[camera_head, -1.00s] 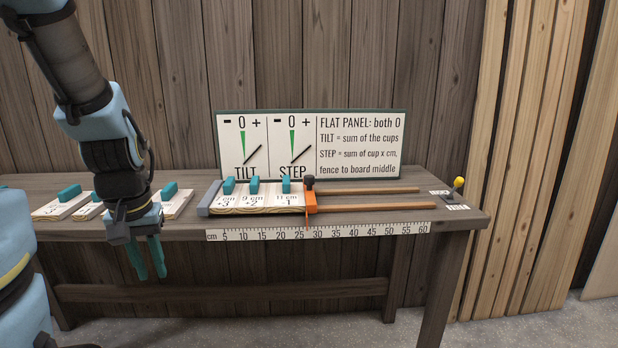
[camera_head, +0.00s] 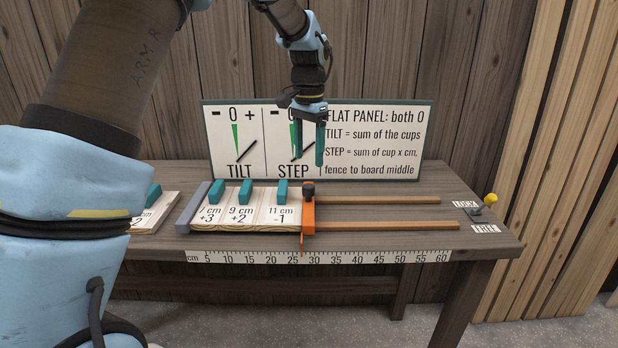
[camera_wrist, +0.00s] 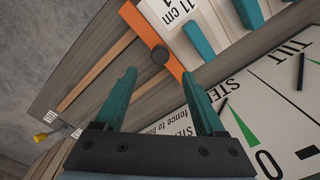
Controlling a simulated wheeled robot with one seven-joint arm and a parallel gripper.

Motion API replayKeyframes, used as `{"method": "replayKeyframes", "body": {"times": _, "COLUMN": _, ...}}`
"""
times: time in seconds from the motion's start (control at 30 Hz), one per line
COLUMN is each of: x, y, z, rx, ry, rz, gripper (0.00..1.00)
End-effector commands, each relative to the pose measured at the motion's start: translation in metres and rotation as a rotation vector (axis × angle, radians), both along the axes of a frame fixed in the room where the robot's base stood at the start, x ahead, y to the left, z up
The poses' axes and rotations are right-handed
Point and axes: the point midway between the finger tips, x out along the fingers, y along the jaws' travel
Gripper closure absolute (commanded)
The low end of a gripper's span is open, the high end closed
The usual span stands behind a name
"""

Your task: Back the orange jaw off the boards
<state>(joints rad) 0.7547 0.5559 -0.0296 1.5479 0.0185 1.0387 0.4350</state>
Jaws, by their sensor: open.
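The orange jaw (camera_head: 308,222) stands on the bench against the right side of the board marked 11 cm, -1 (camera_head: 281,215). A dark knob (camera_head: 308,189) tops the jaw, and its pointer hangs over the scale between 25 and 30. Left of that board lie the boards marked 9 cm, +2 (camera_head: 243,214) and 7 cm, +3 (camera_head: 210,214), up to the grey fence (camera_head: 193,207). My gripper (camera_head: 320,162) is open and empty, above and behind the jaw. In the wrist view the jaw (camera_wrist: 163,50) and its knob (camera_wrist: 160,55) appear beyond my fingers (camera_wrist: 160,88).
Two wooden rails (camera_head: 385,226) run right from the jaw, with nothing on them. A small lever with a yellow knob (camera_head: 490,199) stands at the bench's right end. A sign panel (camera_head: 375,145) stands behind. Another board (camera_head: 155,213) lies left of the fence.

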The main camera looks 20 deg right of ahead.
Motion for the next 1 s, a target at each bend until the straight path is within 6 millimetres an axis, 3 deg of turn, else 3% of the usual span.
{"method": "replayKeyframes", "body": {"times": 0.3, "x": -0.001, "y": 0.001, "z": -0.058, "rx": 0.003, "ry": 0.003, "rz": 0.002, "gripper": 0.28}}
{"method": "replayKeyframes", "body": {"times": 0.5, "x": 0.0, "y": 0.001, "z": -0.08, "rx": 0.001, "ry": 0.001, "rz": 0.003, "gripper": 0.28}}
{"method": "replayKeyframes", "body": {"times": 0.87, "x": 0.0, "y": 0.001, "z": -0.087, "rx": -0.001, "ry": 0.0, "rz": 0.003, "gripper": 0.28}}
{"method": "replayKeyframes", "body": {"times": 1.0, "x": 0.0, "y": 0.001, "z": -0.087, "rx": -0.001, "ry": 0.0, "rz": 0.003, "gripper": 0.42}}
